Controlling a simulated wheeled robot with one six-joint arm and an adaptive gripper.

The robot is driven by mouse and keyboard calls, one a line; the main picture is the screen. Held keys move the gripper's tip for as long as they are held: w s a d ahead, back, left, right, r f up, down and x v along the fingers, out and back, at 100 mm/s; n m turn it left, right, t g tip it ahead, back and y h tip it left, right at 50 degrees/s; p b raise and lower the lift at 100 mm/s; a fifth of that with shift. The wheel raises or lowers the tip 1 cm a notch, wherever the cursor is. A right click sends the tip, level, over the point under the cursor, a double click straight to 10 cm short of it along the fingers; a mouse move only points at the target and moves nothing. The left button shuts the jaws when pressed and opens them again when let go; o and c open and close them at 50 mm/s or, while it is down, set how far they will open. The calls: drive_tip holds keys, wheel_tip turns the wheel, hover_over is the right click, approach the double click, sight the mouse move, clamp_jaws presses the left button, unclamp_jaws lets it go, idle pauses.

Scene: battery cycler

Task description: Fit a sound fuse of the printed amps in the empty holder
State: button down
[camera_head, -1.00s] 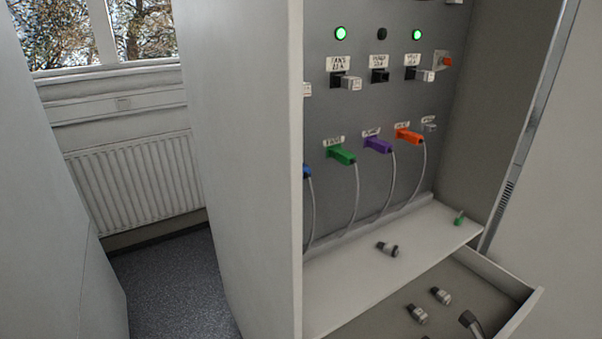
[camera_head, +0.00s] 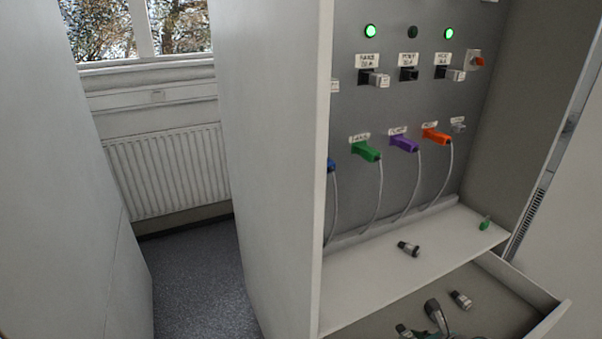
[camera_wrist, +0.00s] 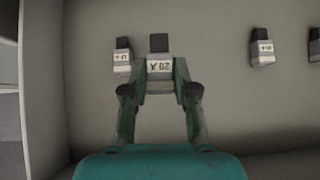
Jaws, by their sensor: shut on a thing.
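My gripper (camera_wrist: 160,84) is shut on a grey fuse (camera_wrist: 159,66) with a dark cap, its printed label reading 20 A upside down. The fuse is low over or on the drawer floor; I cannot tell which. In the head view my gripper (camera_head: 437,314) shows only in part, at the bottom. The empty black holder (camera_head: 408,74) is the middle one on the panel, under an unlit lamp (camera_head: 412,32); its label (camera_head: 410,59) seems to read 20 A. The holders on either side carry fuses (camera_head: 379,80) (camera_head: 456,75).
Other fuses lie in the open drawer (camera_head: 540,318), one (camera_wrist: 122,56) close left of my gripper and another (camera_wrist: 262,52) to the right. A loose fuse (camera_head: 408,249) and a small green item (camera_head: 486,223) lie on the shelf (camera_head: 370,285). Coloured plugs with cables (camera_head: 404,144) hang below the holders.

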drive_tip(key=w+a, duration=0.6)
drive_tip(key=a, duration=0.7)
drive_tip(key=shift+f, duration=0.4)
drive_tip(key=shift+a, duration=0.1)
